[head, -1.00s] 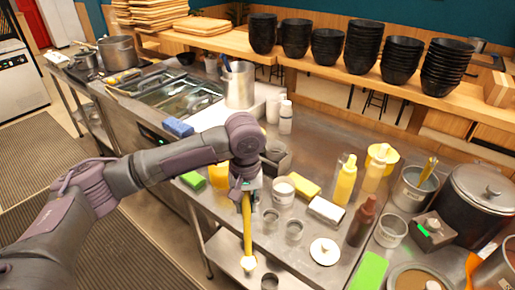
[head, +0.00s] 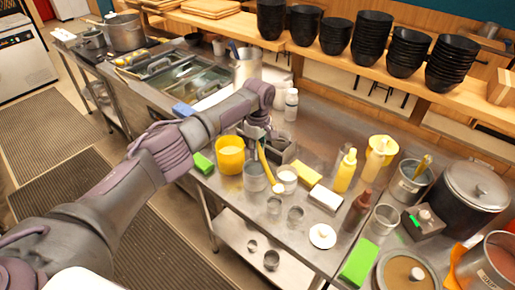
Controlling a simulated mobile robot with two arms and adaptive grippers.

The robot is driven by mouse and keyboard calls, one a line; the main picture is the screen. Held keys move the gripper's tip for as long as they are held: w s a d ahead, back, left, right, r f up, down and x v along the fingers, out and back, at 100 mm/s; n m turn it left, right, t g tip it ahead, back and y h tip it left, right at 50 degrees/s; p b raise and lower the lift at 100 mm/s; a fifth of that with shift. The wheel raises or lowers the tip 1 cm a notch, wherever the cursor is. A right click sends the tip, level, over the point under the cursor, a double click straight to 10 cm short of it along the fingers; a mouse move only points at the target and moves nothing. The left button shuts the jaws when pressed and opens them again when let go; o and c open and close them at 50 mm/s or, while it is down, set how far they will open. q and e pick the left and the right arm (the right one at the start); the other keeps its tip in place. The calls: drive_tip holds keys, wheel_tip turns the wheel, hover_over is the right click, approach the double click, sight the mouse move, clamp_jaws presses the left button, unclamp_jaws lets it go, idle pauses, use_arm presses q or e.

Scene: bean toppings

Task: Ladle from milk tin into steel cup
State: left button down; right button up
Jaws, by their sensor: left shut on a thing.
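My left gripper (head: 260,133) is shut on the upper end of a ladle with a yellow handle (head: 266,164). The ladle hangs tilted, its pale round end (head: 278,188) low and to the right. That end shows just left of a small tin with white contents (head: 288,183), which I take as the milk tin; whether they touch I cannot tell. A taller grey metal container (head: 255,179) stands left of the ladle. Two small steel cups (head: 274,206) (head: 295,214) stand in front on the steel counter. My right gripper is not in view.
A yellow tub (head: 230,155) and a green sponge (head: 204,163) are at left. A yellow block (head: 306,173), a white-topped block (head: 326,197), squeeze bottles (head: 345,170) and a white lid (head: 322,236) are at right. Some counter around the small cups is clear.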

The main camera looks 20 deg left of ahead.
use_arm(q)
drive_tip(key=s+a+f+t+h+b, duration=0.2)
drive_tip(key=f+t+b, duration=0.3)
drive_tip(key=b, duration=0.4)
drive_tip(key=s+a+f+m+t+h+b, duration=0.1)
drive_tip(key=s+f+t+h+b, duration=0.3)
drive_tip(key=b, duration=0.5)
drive_tip(key=s+a+f+m+t+h+b, duration=0.1)
drive_tip(key=s+a+f+t+h+b, duration=0.2)
drive_tip(key=f+t+b, duration=0.4)
drive_tip(key=shift+s+h+b, duration=0.3)
drive_tip(key=shift+s+b, duration=0.35)
drive_tip(key=shift+b, duration=0.4)
idle(0.4)
drive_tip(key=shift+r, duration=0.1)
idle(0.5)
